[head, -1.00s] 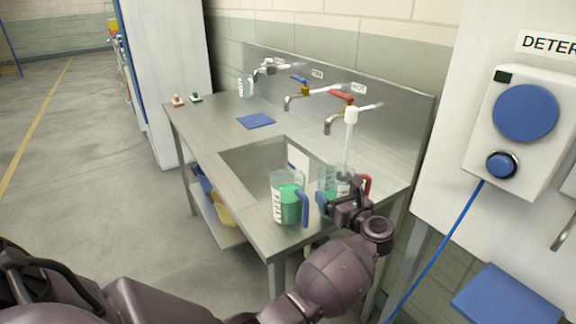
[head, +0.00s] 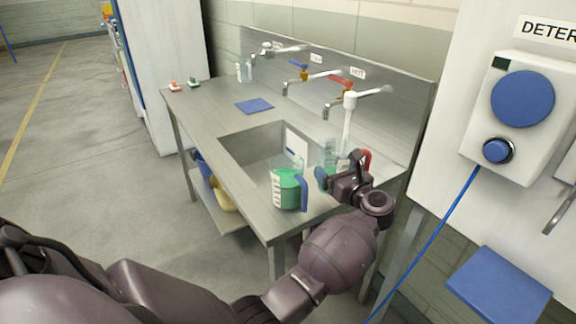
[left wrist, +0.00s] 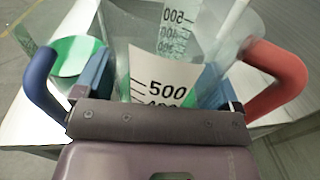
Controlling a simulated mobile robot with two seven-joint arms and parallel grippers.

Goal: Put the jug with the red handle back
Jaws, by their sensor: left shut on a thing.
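The jug with the red handle (head: 330,150) is a clear measuring jug at the right front of the steel counter, below the white spout. My left gripper (head: 335,178) is shut on its body, with blue finger pads on either side. Its red handle is right of the gripper, and the left wrist view shows it too (left wrist: 280,78), with a "500" scale on the jug. I cannot tell whether its base touches the counter. My gripper hides its lower part. A second jug with a blue handle (head: 288,188) holds green liquid just left of the gripper. My right gripper is not in view.
The sink basin (head: 245,155) lies left of the jugs. Taps (head: 340,85) and the white spout (head: 348,115) stand behind. A blue cloth (head: 254,106) lies on the clear counter to the left. A detergent dispenser (head: 520,115) hangs at right, above a blue tray (head: 500,288).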

